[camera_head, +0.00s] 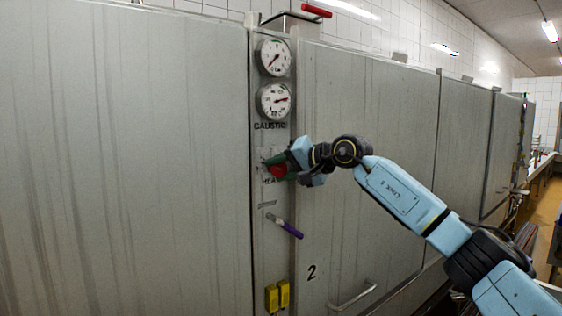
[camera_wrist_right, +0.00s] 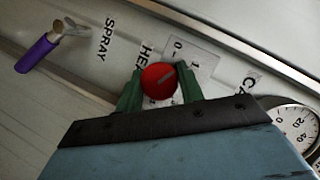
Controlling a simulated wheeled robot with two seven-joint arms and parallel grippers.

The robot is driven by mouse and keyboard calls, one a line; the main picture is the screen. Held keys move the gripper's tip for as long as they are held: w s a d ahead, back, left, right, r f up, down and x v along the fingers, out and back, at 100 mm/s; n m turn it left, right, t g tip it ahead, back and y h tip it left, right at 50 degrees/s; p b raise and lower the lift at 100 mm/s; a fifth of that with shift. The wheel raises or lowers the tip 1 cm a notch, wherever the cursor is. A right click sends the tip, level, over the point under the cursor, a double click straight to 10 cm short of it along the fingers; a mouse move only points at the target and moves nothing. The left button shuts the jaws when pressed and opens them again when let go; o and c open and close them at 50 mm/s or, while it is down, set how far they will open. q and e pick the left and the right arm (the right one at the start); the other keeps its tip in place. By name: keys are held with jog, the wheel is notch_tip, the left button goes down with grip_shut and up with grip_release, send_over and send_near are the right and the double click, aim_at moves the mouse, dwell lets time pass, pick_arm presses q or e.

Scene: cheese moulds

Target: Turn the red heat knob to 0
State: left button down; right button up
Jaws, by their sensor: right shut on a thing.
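The red heat knob (camera_head: 278,171) sits on the narrow control strip between two large grey doors, above the partly hidden heat label. In the right wrist view the round red knob (camera_wrist_right: 159,82) carries a grey pointer mark, which points up and right in that picture, to the right of the 0 and near the 1 on its scale plate (camera_wrist_right: 188,57). My right gripper (camera_head: 282,165) reaches in from the right. Its green fingers (camera_wrist_right: 160,90) stand on both sides of the knob, shut on it. Part of the scale is hidden. My left gripper is not in view.
Two round gauges (camera_head: 274,57) (camera_head: 274,101) are above the knob. A purple-handled spray lever (camera_head: 286,227) sticks out below it, with yellow blocks (camera_head: 278,296) lower down. A red-handled lever (camera_head: 316,11) is at the top. A door handle (camera_head: 353,296) is at lower right.

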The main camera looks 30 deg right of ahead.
jog(key=n+h+p, duration=0.2)
jog(key=n, duration=0.1)
jog(key=shift+g, duration=0.3)
jog(key=shift+n+h, duration=0.3)
jog(key=shift+n, duration=0.1)
jog(key=o, duration=1)
jog(key=b+v, duration=0.2)
jog(key=v, duration=1.1)
jog(key=shift+s+b, duration=0.25)
jog(key=shift+b, duration=0.15)
